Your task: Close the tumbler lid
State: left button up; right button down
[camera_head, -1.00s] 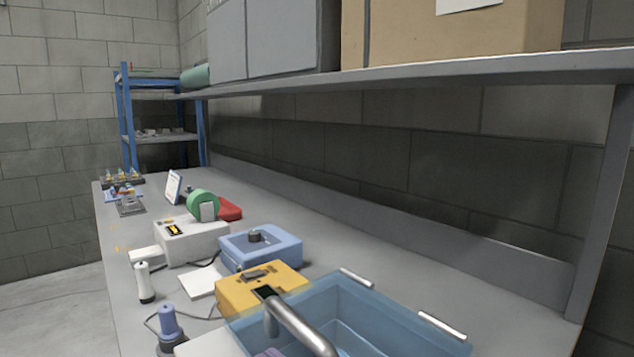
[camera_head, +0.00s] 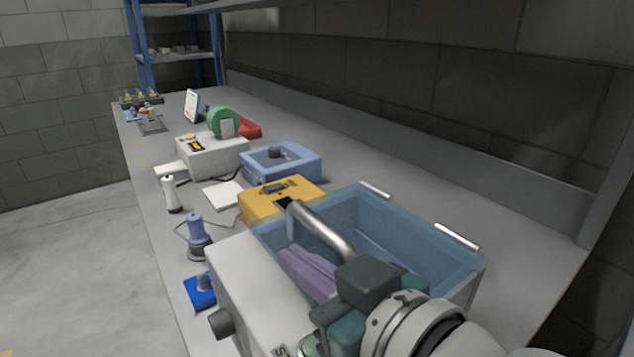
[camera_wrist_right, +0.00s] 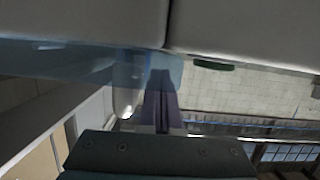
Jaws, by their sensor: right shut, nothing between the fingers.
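The tumbler is a white box (camera_head: 237,285) at the front of the bench, with a dark knob on its near side. Its see-through blue lid (camera_head: 415,238) has white hinge strips along the far right edge and a grey metal handle (camera_head: 322,232) on the left side. I cannot tell exactly how far the lid stands open. My right gripper (camera_head: 290,260) is shut and empty, its purple fingers just below the handle in the picture; contact is unclear. In the right wrist view the fingers (camera_wrist_right: 162,80) are together beside the handle (camera_wrist_right: 130,90). My left gripper is out of view.
A yellow device (camera_head: 262,203), a blue device (camera_head: 300,163) and a white device (camera_head: 225,160) stand beyond the tumbler. A blue-topped bottle (camera_head: 197,232) and a small blue item (camera_head: 200,292) are to its left. The bench behind the lid is clear.

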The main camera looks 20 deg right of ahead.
notch_tip(320, 180, up, 4)
jog(key=p, duration=0.3)
jog(key=shift+r, duration=0.1)
jog(key=v, duration=0.6)
jog(key=f+v, duration=0.1)
jog(key=v, duration=0.2)
jog(key=shift+s, duration=0.2)
jog(key=shift+s+d, duration=0.15)
jog(key=shift+s, duration=0.1)
jog(key=s+d+f+m+g+h+p, duration=0.1)
jog(key=s+d+f+g+h, duration=0.1)
jog(key=s+d+g+h, duration=0.25)
jog(key=s+d+f+m+g+h+p, duration=0.1)
jog(key=s+d+f+g, duration=0.25)
jog(key=s+g, duration=0.35)
jog(key=w+r+p+v, duration=0.1)
jog(key=w+p+v, duration=0.2)
jog(key=p+v, duration=1.5)
jog(key=w+d+p+v, duration=0.1)
jog(key=w+p+v, duration=0.3)
jog(key=p+v, duration=1.5)
jog(key=shift+w+r+t, duration=0.15)
jog(key=shift+r+t, duration=0.3)
jog(key=shift+r, duration=0.25)
jog(key=shift+y, duration=0.25)
